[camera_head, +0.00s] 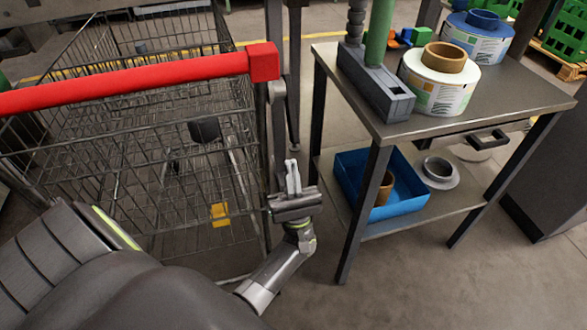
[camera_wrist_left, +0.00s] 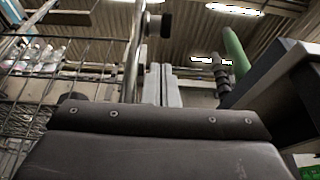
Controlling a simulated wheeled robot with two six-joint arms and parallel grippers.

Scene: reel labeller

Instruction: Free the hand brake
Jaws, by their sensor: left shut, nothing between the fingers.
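The wire cart (camera_head: 150,150) fills the left of the head view, with a thick red handle bar (camera_head: 130,82) across its top. A grey upright bar (camera_head: 278,125) hangs below the handle's right end. I cannot tell for sure which part is the hand brake. My left gripper (camera_head: 293,178) is shut and empty, fingers pointing up, just right of the cart and below that bar. Its fingers also show in the left wrist view (camera_wrist_left: 162,86), beside a metal upright (camera_wrist_left: 134,50) with a dark knob (camera_wrist_left: 166,25). My right gripper is out of view.
A metal table (camera_head: 500,95) stands close on the right with label reels (camera_head: 438,95) and a dark stand (camera_head: 375,85) on top. Its lower shelf holds a blue bin (camera_head: 345,185). A narrow floor gap lies between cart and table.

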